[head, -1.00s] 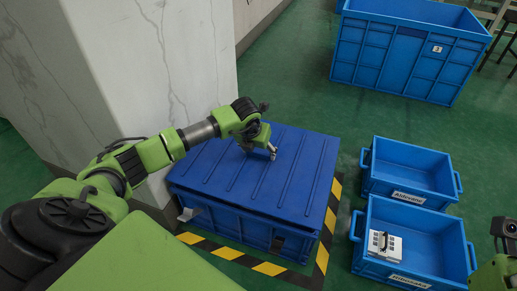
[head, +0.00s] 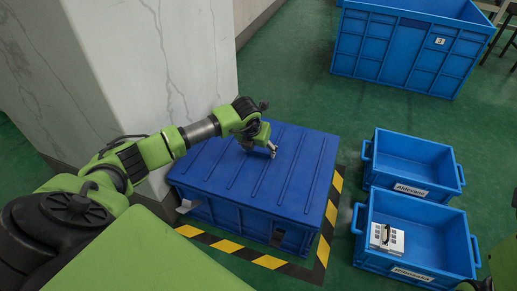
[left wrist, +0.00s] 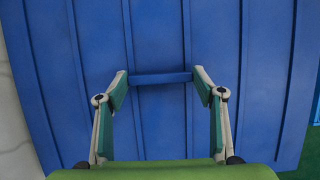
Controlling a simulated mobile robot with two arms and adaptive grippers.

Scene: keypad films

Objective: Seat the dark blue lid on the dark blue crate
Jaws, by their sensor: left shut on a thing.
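The dark blue ribbed lid (head: 225,170) lies over the top of the dark blue crate (head: 235,225) beside the pale pillar. Its edges look roughly in line with the crate's walls; whether it is fully down all round I cannot tell. My left gripper (head: 268,147) is over the far middle part of the lid. In the left wrist view the two fingers of my left gripper (left wrist: 160,82) are shut on the ends of a blue bar handle (left wrist: 160,78) on the lid (left wrist: 160,125). The crate's rim is hidden under the lid.
A marble-like pillar (head: 150,70) stands close behind the crate's left side. Yellow-black floor tape (head: 268,262) borders the crate. Two light blue bins (head: 412,165) stand to the right, the nearer holding a white box (head: 386,238). A big blue container (head: 400,60) stands at the back.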

